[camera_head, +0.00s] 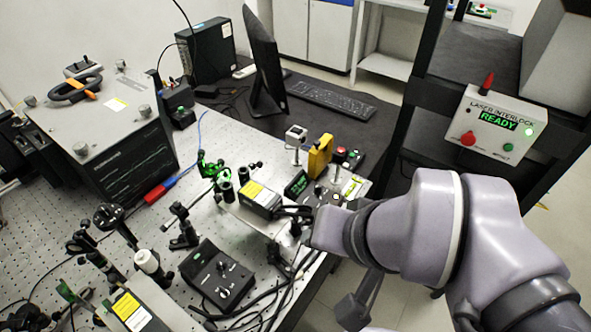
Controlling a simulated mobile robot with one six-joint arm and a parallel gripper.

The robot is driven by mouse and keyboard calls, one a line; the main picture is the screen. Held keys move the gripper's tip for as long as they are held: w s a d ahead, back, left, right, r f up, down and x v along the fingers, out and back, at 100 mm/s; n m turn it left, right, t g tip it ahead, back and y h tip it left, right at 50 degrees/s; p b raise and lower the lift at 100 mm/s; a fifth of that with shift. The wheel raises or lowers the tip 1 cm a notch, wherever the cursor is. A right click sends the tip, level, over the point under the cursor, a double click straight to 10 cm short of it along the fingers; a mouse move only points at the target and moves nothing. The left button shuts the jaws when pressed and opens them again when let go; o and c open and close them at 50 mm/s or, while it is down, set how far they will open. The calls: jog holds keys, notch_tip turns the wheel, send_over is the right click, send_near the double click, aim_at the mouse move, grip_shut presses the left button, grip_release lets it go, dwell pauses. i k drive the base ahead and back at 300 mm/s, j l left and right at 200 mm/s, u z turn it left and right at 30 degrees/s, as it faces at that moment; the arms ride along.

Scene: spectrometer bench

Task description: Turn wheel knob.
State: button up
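My arm reaches in from the lower right, and my gripper (297,212) is at the right part of the optical bench, beside a black box with a yellow label (259,198). Its fingers are small and dark among cables, so I cannot tell whether they are open or touch anything. I cannot single out the wheel knob with certainty. A small black module with a green display (297,185) stands just behind the gripper. A black control box with small knobs (218,275) lies in front and to the left. A dark round wheel-like part (105,214) stands on a post at the left.
A yellow block (320,156) and a small box with red and green buttons (346,156) stand behind the gripper. Optical mounts and cables crowd the bench. A laser interlock box (497,124) reading READY is at the right. A monitor (264,62) stands behind.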

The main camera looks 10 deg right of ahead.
aim_at(102, 209)
jog(key=k+l+u, duration=0.1)
jog(key=u, duration=1.4)
